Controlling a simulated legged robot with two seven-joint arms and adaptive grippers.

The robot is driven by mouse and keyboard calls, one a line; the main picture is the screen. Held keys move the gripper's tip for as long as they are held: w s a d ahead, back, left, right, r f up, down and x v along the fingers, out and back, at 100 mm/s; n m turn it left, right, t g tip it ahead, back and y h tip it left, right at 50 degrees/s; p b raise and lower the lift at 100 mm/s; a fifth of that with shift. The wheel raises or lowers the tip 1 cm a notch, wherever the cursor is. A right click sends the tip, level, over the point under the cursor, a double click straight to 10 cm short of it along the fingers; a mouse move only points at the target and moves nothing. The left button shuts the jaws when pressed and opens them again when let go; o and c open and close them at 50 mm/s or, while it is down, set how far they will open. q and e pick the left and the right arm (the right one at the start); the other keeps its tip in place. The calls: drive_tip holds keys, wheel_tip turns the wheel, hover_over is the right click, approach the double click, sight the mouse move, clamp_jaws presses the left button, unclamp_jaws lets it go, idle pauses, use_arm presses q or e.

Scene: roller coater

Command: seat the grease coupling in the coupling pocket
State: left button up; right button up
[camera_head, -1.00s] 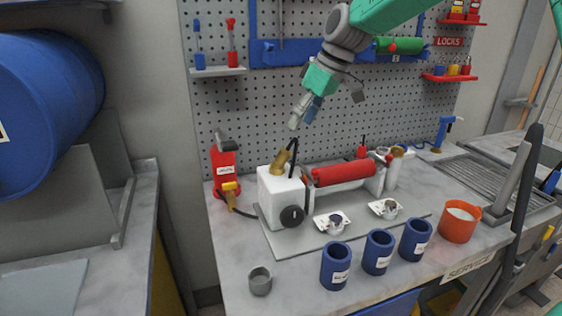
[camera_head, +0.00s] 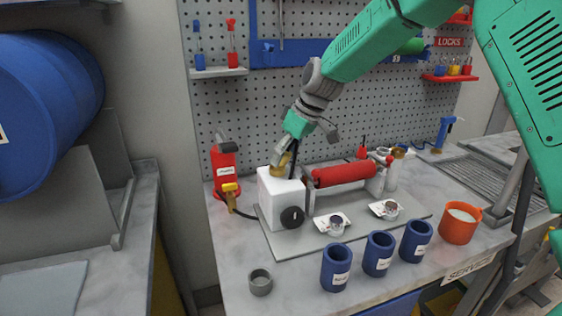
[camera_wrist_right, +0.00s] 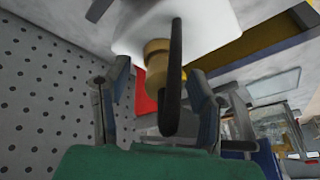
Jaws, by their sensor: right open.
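A brass fitting (camera_head: 281,163), which looks like the grease coupling, leans on top of the white housing (camera_head: 279,201). A thin black upright loop or lever (camera_head: 294,160) stands beside it. My right gripper (camera_head: 289,146) is at the fitting, pointing down. In the right wrist view, its open fingers (camera_wrist_right: 160,92) lie on either side of the brass fitting (camera_wrist_right: 157,62), and the black bar (camera_wrist_right: 172,85) crosses in front. I cannot tell whether a finger touches. A red holder (camera_head: 224,166) with a yellow-and-brass piece (camera_head: 231,193) stands left of the housing; I cannot tell which part is the coupling pocket. My left gripper is not in view.
A red roller (camera_head: 342,174) is mounted right of the housing. Several blue cups, such as this one (camera_head: 336,268), stand at the bench front, with a grey cup (camera_head: 261,282) left and an orange cup (camera_head: 460,222) right. The pegboard (camera_head: 260,110) rises close behind.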

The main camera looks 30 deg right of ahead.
clamp_jaws()
drive_tip(key=shift+r, duration=0.1)
wheel_tip(320, 180, up, 10)
drive_tip(key=shift+f, duration=0.15)
